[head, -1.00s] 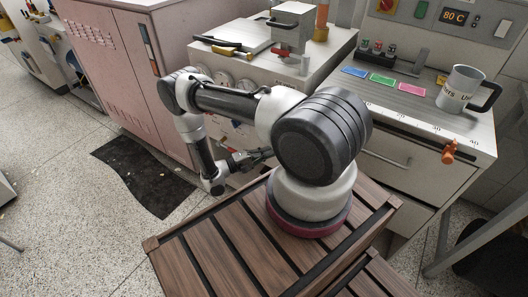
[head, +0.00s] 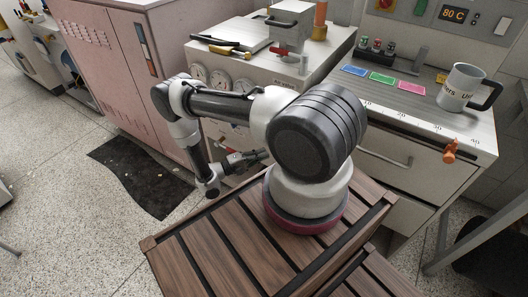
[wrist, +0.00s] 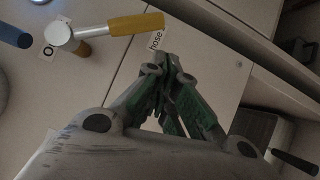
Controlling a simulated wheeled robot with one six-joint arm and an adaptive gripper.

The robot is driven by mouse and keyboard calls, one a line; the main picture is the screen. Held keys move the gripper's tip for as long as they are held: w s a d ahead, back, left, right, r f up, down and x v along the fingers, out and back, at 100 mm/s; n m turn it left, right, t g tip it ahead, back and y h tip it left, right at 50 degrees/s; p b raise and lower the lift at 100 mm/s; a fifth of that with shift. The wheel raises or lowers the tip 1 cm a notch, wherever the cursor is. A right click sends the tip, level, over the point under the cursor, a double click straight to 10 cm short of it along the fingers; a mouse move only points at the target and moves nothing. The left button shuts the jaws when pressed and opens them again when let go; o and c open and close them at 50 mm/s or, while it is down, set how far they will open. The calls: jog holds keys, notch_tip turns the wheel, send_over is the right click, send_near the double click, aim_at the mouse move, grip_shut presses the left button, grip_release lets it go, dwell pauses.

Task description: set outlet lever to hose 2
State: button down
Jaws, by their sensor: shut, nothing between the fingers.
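The outlet lever (wrist: 120,28) shows at the upper left of the wrist view, with a yellow handle and a round grey pivot. The handle points to the right. A white label reading "hose" (wrist: 156,40) lies just below the handle's tip; any number on it is hidden. A second label (wrist: 47,52) with a round mark sits by the pivot. My gripper (wrist: 165,62) is shut and empty, its fingertips just below the "hose" label in the picture; I cannot tell if they touch the panel. In the head view my gripper (head: 258,156) is low before the gauge cabinet.
The white cabinet (head: 232,55) carries several gauges (head: 217,78) and stands behind my arm. A blue rounded part (wrist: 14,33) lies left of the lever. To the right is a bench with a mug (head: 458,86). The speckled floor at the left is open around a black mat (head: 140,175).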

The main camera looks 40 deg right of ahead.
jog(key=w+a+f, duration=0.2)
jog(key=a+f, duration=0.1)
jog(key=a, duration=0.6)
jog(key=shift+a+f, duration=0.4)
